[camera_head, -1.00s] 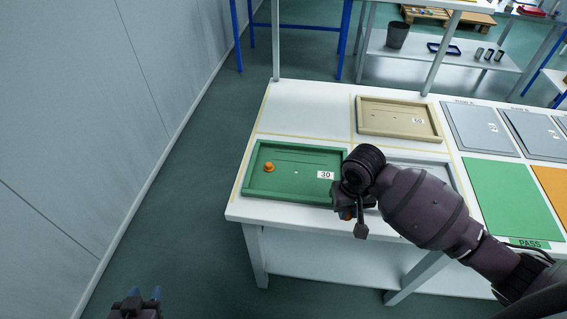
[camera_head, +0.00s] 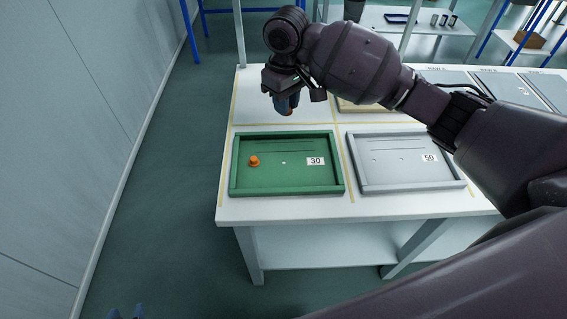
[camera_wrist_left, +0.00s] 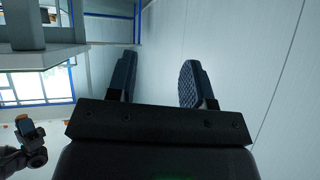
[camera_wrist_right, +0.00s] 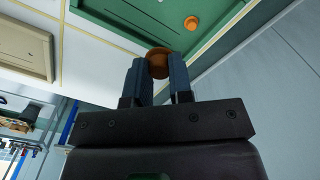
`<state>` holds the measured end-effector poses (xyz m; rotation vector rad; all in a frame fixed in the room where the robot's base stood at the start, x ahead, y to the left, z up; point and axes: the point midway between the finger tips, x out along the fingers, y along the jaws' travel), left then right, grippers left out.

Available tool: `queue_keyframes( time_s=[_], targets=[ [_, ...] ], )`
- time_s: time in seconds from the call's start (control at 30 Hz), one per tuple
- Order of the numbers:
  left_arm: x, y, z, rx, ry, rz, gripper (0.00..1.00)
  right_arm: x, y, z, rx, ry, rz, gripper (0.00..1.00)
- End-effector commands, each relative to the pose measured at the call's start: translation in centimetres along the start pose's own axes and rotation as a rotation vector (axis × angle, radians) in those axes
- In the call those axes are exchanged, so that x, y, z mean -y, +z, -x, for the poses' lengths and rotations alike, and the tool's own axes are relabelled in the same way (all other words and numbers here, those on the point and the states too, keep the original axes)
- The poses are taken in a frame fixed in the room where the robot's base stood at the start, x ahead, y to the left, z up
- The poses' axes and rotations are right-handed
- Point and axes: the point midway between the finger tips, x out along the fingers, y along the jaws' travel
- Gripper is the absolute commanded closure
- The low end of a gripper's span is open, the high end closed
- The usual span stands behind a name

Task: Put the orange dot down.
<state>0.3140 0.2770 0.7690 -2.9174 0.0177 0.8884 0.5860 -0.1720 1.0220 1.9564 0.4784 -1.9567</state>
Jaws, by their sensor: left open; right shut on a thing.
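My right gripper (camera_head: 287,104) is shut on an orange dot (camera_wrist_right: 157,54), whose rounded edge shows between the fingertips in the right wrist view. In the head view the gripper is raised over the white table, beyond the green tray (camera_head: 236,166), and the held dot is hidden there. A second orange dot (camera_head: 254,160) sits in the left part of the green tray, which bears a label "30". It also shows in the right wrist view (camera_wrist_right: 191,23). My left gripper (camera_wrist_left: 156,84) is open and empty; its fingertips just show at the head view's bottom edge.
A grey tray (camera_head: 410,186) labelled "50" lies right of the green tray. A tan tray (camera_head: 350,105) behind it is mostly hidden by my right arm. Yellow lines divide the white table (camera_head: 300,209). Its back left area looks bare. A wall stands at the left.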

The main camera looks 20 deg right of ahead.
Motion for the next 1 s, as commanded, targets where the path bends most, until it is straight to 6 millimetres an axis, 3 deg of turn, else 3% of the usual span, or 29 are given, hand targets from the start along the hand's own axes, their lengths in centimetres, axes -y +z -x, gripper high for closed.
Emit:
queue_keyframes(
  time_s=[0.17,0.7,0.83,1.0],
  targets=[
    [-0.1,0.5,-0.1,0.006,0.0,0.0,0.53,-0.1,-0.6,0.4,0.003,-0.001,0.027,1.0],
    [-0.4,2.2,-1.5,0.017,0.005,-0.002,0.53,0.0,-0.5,-10.7,0.005,-0.003,0.028,1.0],
    [-0.5,1.8,-1.7,0.008,0.007,-0.003,0.53,-0.1,-0.6,-12.5,0.003,-0.001,0.027,1.0],
    [-0.5,1.4,-1.9,-0.001,0.008,-0.004,0.53,-0.1,-0.6,-13.4,0.001,0.0,0.028,1.0]
  ],
)
